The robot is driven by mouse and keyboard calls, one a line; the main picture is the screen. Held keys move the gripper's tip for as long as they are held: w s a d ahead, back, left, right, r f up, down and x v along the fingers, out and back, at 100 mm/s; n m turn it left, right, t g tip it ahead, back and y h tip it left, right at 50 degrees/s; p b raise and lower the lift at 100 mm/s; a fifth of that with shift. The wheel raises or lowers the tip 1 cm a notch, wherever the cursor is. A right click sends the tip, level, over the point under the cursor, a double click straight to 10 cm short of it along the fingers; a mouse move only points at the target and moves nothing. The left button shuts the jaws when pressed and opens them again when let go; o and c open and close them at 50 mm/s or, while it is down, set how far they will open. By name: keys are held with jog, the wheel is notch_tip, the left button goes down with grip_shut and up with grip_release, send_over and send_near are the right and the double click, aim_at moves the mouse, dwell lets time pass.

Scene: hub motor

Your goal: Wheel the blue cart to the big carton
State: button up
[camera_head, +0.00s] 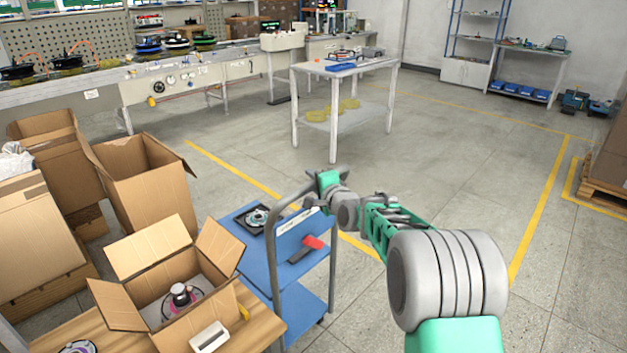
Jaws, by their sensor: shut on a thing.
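The blue cart (262,265) stands left of the middle, with a grey push handle (297,196) and two blue shelves. On its top shelf lie a dark part with a round metal piece (257,217) and a red-and-dark tool (305,249). My gripper (322,188) is at the upper end of the handle, shut on it; the fingertips are small and partly hidden. Several open cartons stand left of the cart, including a tall one (145,188). Another large carton (611,140) is cut off at the right edge, on a wooden pallet (602,188). I cannot tell which is the big carton.
A wooden table (262,325) with an open carton (150,255) is close to the cart's left side. A white-framed table (345,70) stands beyond the cart, and a long workbench (190,80) lines the back left. Yellow-lined grey floor (450,170) is free towards the right.

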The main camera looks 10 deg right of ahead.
grip_shut()
dwell(0.7)
